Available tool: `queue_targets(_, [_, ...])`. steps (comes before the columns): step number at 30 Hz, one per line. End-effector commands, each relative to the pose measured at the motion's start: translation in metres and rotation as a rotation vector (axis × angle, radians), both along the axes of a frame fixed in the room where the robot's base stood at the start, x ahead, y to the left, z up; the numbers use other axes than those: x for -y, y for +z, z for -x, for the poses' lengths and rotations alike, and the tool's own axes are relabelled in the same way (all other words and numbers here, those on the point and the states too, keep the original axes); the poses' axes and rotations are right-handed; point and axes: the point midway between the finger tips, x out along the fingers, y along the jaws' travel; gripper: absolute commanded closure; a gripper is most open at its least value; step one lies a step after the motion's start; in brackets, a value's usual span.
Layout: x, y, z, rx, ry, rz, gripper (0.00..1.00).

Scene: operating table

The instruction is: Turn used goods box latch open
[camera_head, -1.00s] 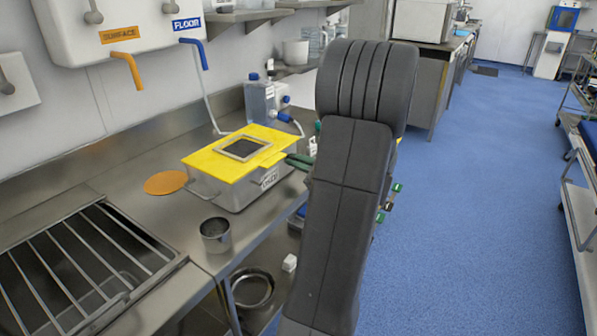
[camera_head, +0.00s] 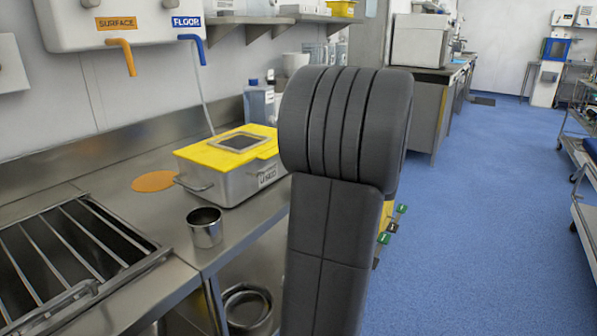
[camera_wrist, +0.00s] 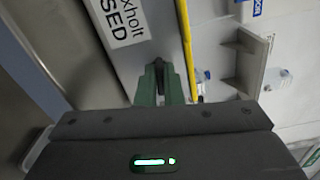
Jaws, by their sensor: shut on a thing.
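The used goods box is a steel box (camera_head: 232,187) with a yellow lid (camera_head: 207,156), standing on the steel counter. The lid has a dark framed window and lies over the box top. My arm hides the gripper in the head view.
A steel cup (camera_head: 205,229) stands in front of the box. An orange disc (camera_head: 154,181) lies left of it. A bottle (camera_head: 259,103) stands behind it. A barred sink (camera_head: 65,250) is at the left. The blue floor at right is open.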

Motion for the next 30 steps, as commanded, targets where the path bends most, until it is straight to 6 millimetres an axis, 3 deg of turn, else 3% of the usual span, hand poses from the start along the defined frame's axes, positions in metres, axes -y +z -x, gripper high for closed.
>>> queue_targets(10, [0.0007, -0.0014, -0.0005, 0.123, -0.003, 0.085, 1.00])
queue_targets(27, [0.0008, 0.0003, -0.0006, 0.145, -0.003, 0.101, 1.00])
queue_targets(30, [0.0007, 0.0003, -0.0006, 0.145, -0.003, 0.101, 0.75])
